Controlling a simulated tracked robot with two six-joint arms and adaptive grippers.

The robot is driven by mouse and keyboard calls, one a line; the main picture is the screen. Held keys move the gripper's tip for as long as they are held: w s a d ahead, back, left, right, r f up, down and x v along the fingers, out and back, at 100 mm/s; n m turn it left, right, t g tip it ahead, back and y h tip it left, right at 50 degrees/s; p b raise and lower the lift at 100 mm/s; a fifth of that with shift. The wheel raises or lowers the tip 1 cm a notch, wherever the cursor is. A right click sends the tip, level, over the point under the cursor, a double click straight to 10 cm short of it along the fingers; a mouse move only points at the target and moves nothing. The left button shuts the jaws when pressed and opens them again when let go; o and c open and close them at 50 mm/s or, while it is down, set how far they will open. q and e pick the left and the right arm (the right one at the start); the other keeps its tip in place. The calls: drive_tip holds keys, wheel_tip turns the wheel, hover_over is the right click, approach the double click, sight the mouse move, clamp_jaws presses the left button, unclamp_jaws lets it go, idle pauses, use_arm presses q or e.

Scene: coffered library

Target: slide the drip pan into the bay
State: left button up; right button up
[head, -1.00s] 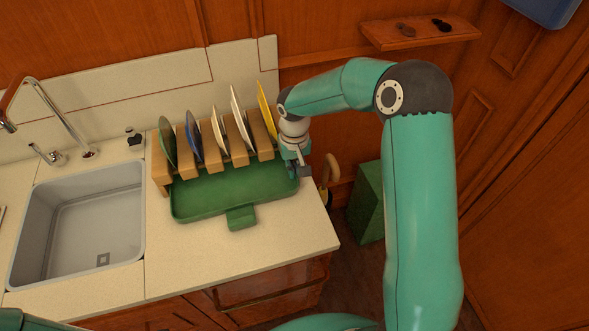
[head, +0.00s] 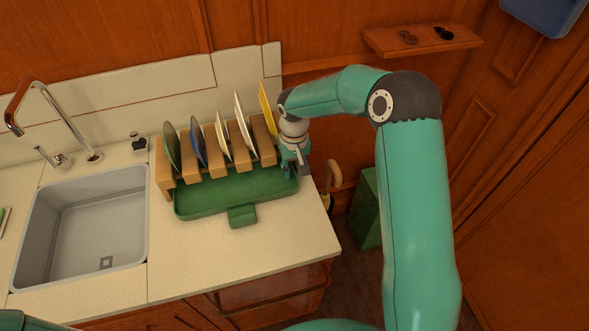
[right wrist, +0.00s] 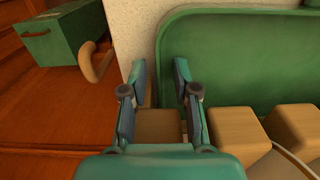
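The drip pan (head: 215,198) is a shallow green tray with a front tab, lying on the counter in front of the wooden plate rack (head: 165,178). Its back edge is close to the rack's feet; the bay beneath the rack is largely hidden by blocks and plates. My right gripper (head: 294,170) is at the pan's right end, pointing down. In the right wrist view its fingers (right wrist: 162,84) are apart, near the edge of the pan (right wrist: 230,55); contact cannot be told. My left gripper is out of view.
Several plates (head: 171,146) stand in the rack. A sink (head: 85,225) with a faucet (head: 50,110) is at left. Counter (head: 215,265) in front of the pan is clear. A green box (head: 367,208) stands beyond the counter's right end.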

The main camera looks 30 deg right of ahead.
drive_tip(key=shift+w+d+r, duration=0.15)
drive_tip(key=shift+w+r, duration=0.1)
drive_tip(key=shift+r, duration=0.15)
wheel_tip(320, 180, up, 11)
drive_tip(key=shift+s, duration=0.2)
